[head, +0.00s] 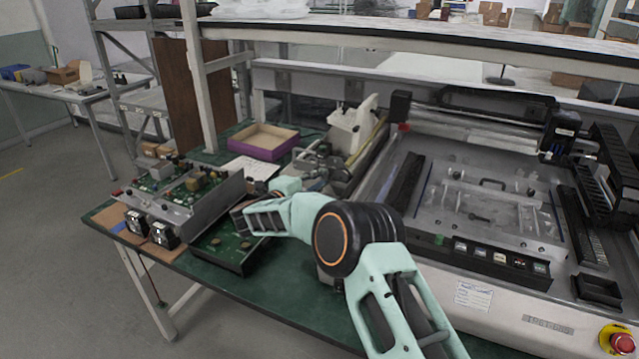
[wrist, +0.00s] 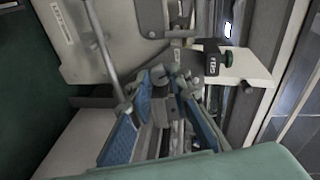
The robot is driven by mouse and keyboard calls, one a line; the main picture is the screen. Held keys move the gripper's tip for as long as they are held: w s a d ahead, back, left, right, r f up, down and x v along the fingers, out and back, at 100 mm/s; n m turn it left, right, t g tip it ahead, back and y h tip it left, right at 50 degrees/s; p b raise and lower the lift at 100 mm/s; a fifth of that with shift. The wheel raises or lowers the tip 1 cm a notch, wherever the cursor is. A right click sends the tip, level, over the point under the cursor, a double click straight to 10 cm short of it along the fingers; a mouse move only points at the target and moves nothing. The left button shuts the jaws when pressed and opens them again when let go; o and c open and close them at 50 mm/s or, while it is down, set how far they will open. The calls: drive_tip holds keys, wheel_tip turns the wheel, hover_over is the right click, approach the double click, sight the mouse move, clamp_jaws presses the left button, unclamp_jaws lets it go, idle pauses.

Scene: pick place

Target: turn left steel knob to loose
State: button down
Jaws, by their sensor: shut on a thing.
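The steel knob (wrist: 158,74) shows in the wrist view as a small grey cylinder at the middle, between the tips of my gripper (wrist: 160,85). The gripper's two blue-padded fingers converge on it from left and right, and the jaws are shut on it. Part of the knob is hidden by the fingertips. The knob belongs to a grey machine with a pale plate (wrist: 95,35) behind it. In the head view my gripper (head: 311,181) reaches the small bench machine (head: 350,130). The knob is too small to make out there, and its turn angle cannot be told.
A thin steel rod (wrist: 105,55) stands left of the fingers, and a black block (wrist: 212,60) is to the right. On the green bench, an open electronics chassis (head: 185,200) and a purple-sided tray (head: 264,141) lie left of the machine. A large flatbed machine (head: 480,205) fills the right.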

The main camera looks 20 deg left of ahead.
drive_tip(key=n+h+b, duration=0.1)
drive_tip(key=n, duration=0.2)
drive_tip(key=shift+f, duration=0.15)
drive_tip(key=shift+t, duration=0.3)
idle(0.3)
drive_tip(key=c, duration=1.8)
unclamp_jaws()
drive_tip(key=shift+a, duration=0.1)
drive_tip(key=v, duration=1.2)
